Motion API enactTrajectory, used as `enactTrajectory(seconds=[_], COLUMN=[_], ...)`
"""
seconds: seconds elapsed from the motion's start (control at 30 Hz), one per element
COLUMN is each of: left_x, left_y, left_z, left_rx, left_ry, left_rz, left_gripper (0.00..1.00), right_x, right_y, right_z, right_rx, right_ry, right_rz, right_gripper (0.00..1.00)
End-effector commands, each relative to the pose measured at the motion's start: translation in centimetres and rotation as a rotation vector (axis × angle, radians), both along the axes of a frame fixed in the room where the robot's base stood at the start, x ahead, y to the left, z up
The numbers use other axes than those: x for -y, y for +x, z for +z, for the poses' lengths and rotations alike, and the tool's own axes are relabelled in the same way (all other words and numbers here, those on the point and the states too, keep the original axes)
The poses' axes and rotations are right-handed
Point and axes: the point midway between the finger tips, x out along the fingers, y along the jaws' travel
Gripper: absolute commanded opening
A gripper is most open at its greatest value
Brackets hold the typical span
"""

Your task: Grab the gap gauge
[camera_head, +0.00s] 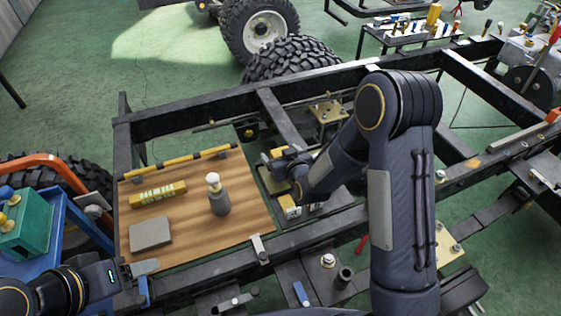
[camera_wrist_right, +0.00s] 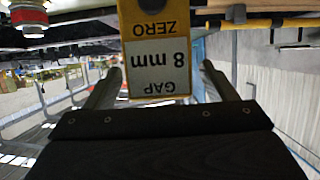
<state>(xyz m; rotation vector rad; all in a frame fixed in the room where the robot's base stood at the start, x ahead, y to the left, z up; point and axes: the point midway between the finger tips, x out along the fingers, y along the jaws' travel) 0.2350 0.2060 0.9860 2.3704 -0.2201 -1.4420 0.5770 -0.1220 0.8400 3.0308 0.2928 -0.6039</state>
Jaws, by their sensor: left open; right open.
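The gap gauge (camera_wrist_right: 158,48) is a yellow block with a white label reading "GAP 8 mm" and "ZERO", upside down in the right wrist view. My right gripper (camera_wrist_right: 161,68) is open, one finger on each side of the gauge, with visible space between each finger and it. In the head view my right gripper (camera_head: 276,161) is over the chassis bay just right of the wooden board; which small yellow and white part there is the gauge is hard to tell. My left gripper (camera_head: 138,268) is open and empty at the lower left, by the board's front corner.
Dark chassis rails (camera_head: 205,108) surround the bay. A blue cart (camera_head: 45,232) stands at the left.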

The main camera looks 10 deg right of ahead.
Motion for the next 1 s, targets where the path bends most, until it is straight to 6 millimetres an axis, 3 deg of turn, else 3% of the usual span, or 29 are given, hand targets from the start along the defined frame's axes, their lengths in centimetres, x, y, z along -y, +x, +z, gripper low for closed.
enactTrajectory(seconds=[0.23, 0.67, 1.0], left_x=[0.01, 0.0, 0.0], left_y=[0.0, -0.01, -0.01], left_z=[-0.01, 0.0, -0.15], left_rx=[0.0, 0.0, 0.0], left_ry=[0.0, 0.0, 0.0], left_rz=[0.0, 0.0, 0.0], left_gripper=[0.62, 0.62, 0.62], right_x=[-0.04, -0.05, -0.06], right_y=[0.2, 0.2, 0.22], right_z=[-0.08, -0.01, 0.59], right_rx=[0.001, 0.002, 0.003], right_ry=[0.0, 0.001, 0.001], right_rz=[0.0, 0.0, 0.0], right_gripper=[0.78, 0.22, 0.22])
